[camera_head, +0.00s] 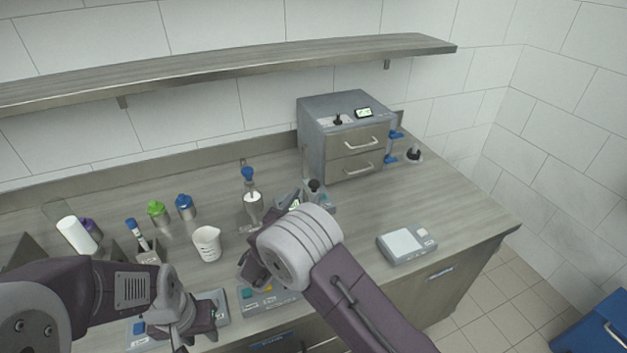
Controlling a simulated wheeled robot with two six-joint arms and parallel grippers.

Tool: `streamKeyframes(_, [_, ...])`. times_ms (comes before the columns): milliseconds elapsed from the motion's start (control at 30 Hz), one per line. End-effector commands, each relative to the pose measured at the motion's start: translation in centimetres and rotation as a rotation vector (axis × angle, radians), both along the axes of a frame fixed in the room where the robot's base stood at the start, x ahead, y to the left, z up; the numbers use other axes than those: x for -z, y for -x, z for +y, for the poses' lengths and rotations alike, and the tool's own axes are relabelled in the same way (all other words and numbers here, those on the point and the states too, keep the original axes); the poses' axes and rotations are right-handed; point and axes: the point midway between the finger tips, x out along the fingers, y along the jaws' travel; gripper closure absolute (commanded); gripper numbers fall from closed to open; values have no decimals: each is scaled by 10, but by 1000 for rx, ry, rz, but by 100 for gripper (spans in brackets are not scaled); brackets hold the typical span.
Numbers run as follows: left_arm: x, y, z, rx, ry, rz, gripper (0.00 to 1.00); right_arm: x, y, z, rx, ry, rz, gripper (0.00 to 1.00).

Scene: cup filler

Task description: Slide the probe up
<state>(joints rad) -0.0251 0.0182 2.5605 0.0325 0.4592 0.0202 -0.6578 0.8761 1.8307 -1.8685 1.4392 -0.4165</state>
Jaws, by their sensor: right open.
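A slim upright device with a blue top (248,174) and a metallic lower body (253,206) stands at the middle of the bench. I cannot tell for sure which part is the probe. My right gripper (254,271) is open, in front of and below this device and apart from it. The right forearm and wrist hide part of the bench behind them. My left gripper (187,326) is low near the bench's front edge, over a small grey device. Its fingers are dark and I cannot tell if they are open.
A white beaker (207,244) and bottles with green (157,208) and blue caps (184,201) stand left of the device. A black-knobbed unit (316,188) stands right of it. A grey drawer cabinet (345,136) is behind. A scale (407,243) lies right. A shelf (230,70) hangs above.

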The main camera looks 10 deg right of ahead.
Motion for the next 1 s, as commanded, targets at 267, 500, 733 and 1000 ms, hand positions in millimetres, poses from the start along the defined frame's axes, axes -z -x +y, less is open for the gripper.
streamKeyframes(267, [-11, 0, 0, 0, 0, 0, 64, -2, -42, -31, 8, -4, 0, 50])
streamKeyframes(500, [-16, 0, 0, 0, 0, 0, 64, -1, -70, -50, 6, -4, 1, 50])
streamKeyframes(733, [-16, 0, 0, 0, 0, 0, 64, 0, -74, -51, 3, -3, 1, 50])
streamKeyframes(1000, [-16, 0, 0, 0, 0, 0, 64, 0, -73, -52, 4, -3, 1, 100])
